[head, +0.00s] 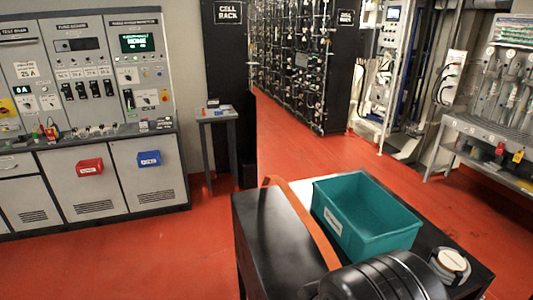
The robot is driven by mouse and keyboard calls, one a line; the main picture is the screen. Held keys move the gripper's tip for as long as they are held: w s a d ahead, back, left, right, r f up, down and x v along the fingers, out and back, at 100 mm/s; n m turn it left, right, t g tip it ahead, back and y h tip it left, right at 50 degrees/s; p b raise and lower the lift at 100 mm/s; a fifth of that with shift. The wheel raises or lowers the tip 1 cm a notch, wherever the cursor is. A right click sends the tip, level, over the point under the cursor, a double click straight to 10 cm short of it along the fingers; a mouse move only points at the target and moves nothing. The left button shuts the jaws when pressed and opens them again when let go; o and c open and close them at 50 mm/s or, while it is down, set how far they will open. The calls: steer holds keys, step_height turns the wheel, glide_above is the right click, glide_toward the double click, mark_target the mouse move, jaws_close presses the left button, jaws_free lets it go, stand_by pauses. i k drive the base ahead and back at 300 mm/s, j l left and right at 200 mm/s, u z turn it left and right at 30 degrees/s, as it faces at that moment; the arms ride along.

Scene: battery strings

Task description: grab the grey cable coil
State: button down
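I cannot make out a grey cable coil for certain in the head view. Grey, elongated items (503,90) hang close together on the rack at the far right; they are too small to tell whether any is a coil. A teal open bin (366,240) with a white label sits on the dark top in front of me, and the part of its inside that shows looks empty. My gripper is not in view; dark rounded parts, likely of my arm, fill the bottom edge.
A small grey table (217,116) with a small item on it stands beside the control cabinets (85,120). Red (89,167) and blue (148,159) bins hang on their front. A shelf bench (490,137) is at right. Red floor (320,158) is open between.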

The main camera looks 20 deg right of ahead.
mark_target(452, 266)
steer(key=l+z, duration=0.15)
steer(key=z, duration=0.35)
steer(key=k+l+z, duration=0.1)
steer(key=z, duration=0.4)
steer(key=l+z, duration=0.25)
steer(key=z, duration=0.25)
